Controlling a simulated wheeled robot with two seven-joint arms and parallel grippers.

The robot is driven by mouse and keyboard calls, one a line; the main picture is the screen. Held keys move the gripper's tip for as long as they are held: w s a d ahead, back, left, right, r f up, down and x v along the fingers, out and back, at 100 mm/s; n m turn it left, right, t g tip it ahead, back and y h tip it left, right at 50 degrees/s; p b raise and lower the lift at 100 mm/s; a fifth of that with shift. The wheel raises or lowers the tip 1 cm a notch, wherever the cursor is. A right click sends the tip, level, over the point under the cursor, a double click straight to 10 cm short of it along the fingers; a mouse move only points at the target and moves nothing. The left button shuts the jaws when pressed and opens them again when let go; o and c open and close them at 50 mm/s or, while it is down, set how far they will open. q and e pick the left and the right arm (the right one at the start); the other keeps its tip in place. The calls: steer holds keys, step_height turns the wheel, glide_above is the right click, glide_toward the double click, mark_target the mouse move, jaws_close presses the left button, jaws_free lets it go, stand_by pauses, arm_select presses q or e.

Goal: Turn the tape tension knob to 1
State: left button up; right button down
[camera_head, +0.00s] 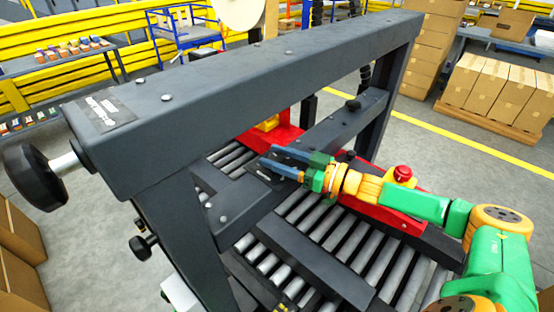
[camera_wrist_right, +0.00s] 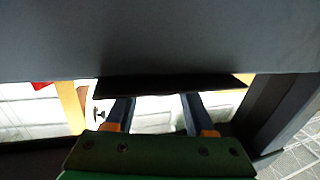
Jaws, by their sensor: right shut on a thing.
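My right gripper (camera_head: 268,156) reaches in from the right over the machine's lower grey crossbar. Its two blue fingers are apart and closed around a dark part at a small black plate (camera_head: 262,178) on that bar. I take this part to be the tape tension knob; the fingers hide most of it, and no pointer or number can be read. In the right wrist view the fingers (camera_wrist_right: 157,104) reach up to a black edge (camera_wrist_right: 175,86) under a large grey surface. My left gripper is not in view.
A thick grey beam (camera_head: 270,85) crosses above the gripper, with a large black handwheel (camera_head: 35,178) at its left end. Smaller black knobs (camera_head: 140,247) (camera_head: 353,104) stick out of the frame. Rollers (camera_head: 300,225) lie below. A red button (camera_head: 403,172) sits beside my right arm.

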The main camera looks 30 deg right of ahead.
steer(key=shift+r+n+g+y, duration=0.1)
steer(key=shift+n+g+y, duration=0.6)
steer(key=shift+y, duration=0.2)
steer(key=shift+w+n+g+y, duration=0.1)
steer(key=shift+n+g+y, duration=0.3)
steer(key=shift+y, duration=0.1)
steer(key=shift+f+n+g+y+b, duration=0.2)
steer(key=shift+n+g+y+b, duration=0.1)
steer(key=shift+n+g+y, duration=0.15)
steer(key=n+g+y+b, duration=0.2)
steer(key=g+b, duration=0.1)
steer(key=b, duration=0.1)
steer(key=shift+f, duration=0.15)
steer(key=shift+r+n+g+y+b, duration=0.25)
steer(key=shift+n+g+y+b, duration=0.1)
steer(key=shift+n+g+b, duration=0.3)
steer(key=shift+c, duration=1.3)
jaws_free()
steer(key=shift+r, duration=0.1)
